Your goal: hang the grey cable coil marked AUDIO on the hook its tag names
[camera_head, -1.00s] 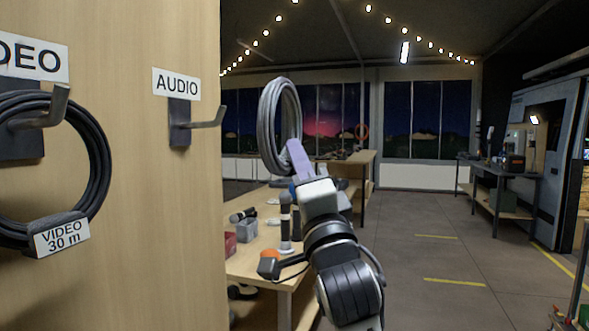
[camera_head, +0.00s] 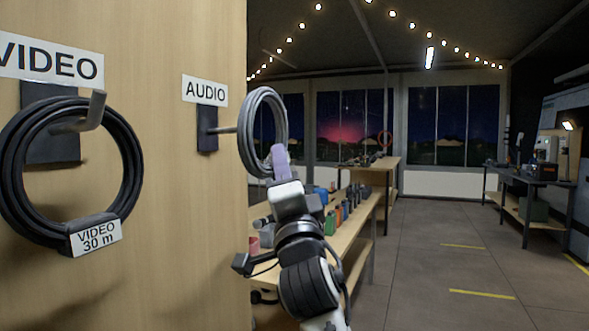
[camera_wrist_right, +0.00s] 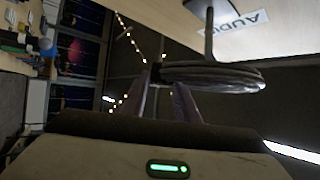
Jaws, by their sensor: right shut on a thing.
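The grey cable coil (camera_head: 264,132) stands upright, its ring seen at a slant, in the head view. My right gripper (camera_head: 280,153) is shut on its lower rim. In the right wrist view the coil (camera_wrist_right: 225,78) shows nearly edge-on, its near end between the fingers (camera_wrist_right: 168,85). The AUDIO hook (camera_head: 222,130) sticks out from a dark plate (camera_head: 207,138) under the AUDIO sign (camera_head: 205,91). Its outer end meets the coil's left side in the picture; I cannot tell whether it is inside the ring. The hook (camera_wrist_right: 209,38) also shows in the wrist view. No writing on the coil is readable. My left gripper is not visible.
A black coil (camera_head: 128,160) tagged VIDEO 30 m hangs on the hook under the VIDEO sign (camera_head: 52,62), left on the same wooden panel (camera_head: 175,230). A bench (camera_head: 345,232) with several small items stands behind my right arm. The floor at right is clear.

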